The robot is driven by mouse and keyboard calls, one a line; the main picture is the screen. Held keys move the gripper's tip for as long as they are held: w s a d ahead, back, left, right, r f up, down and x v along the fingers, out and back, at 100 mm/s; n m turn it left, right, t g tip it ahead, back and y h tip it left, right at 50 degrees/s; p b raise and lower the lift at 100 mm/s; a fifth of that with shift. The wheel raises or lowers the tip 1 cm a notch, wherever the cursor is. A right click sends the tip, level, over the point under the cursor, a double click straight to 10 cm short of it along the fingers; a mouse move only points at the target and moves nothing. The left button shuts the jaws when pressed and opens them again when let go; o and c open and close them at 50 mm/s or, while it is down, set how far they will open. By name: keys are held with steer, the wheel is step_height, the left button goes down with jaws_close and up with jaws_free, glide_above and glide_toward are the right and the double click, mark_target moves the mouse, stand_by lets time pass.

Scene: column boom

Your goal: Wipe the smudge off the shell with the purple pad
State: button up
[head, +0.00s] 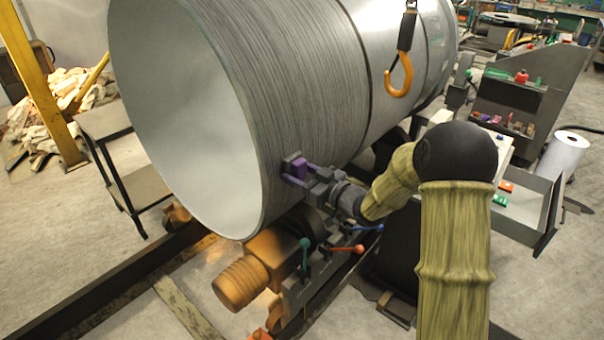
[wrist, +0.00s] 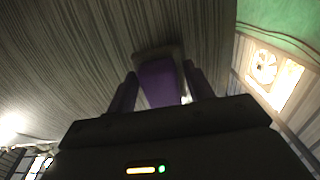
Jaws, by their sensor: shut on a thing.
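The shell (head: 290,70) is a large grey metal cylinder lying on its side, open at its left end. My gripper (head: 290,175) is at the lower side of the shell near its open rim. It is shut on the purple pad (head: 299,168), which has a dark backing on the shell side. In the wrist view the pad (wrist: 158,85) sits between the two fingers, and its dark face is against or very close to the shell wall (wrist: 60,60). I cannot make out the smudge in either view; the pad or gripper may cover it.
An orange motor (head: 240,283) and levers with green and red knobs (head: 358,249) sit below the shell. An orange hook (head: 399,75) hangs in front of it. A black side table (head: 125,165) stands left, a tool cart (head: 525,95) right. Floor at lower left is partly clear.

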steer(key=shift+v, duration=3.05)
steer(key=v, duration=0.3)
steer(key=shift+b, duration=0.3)
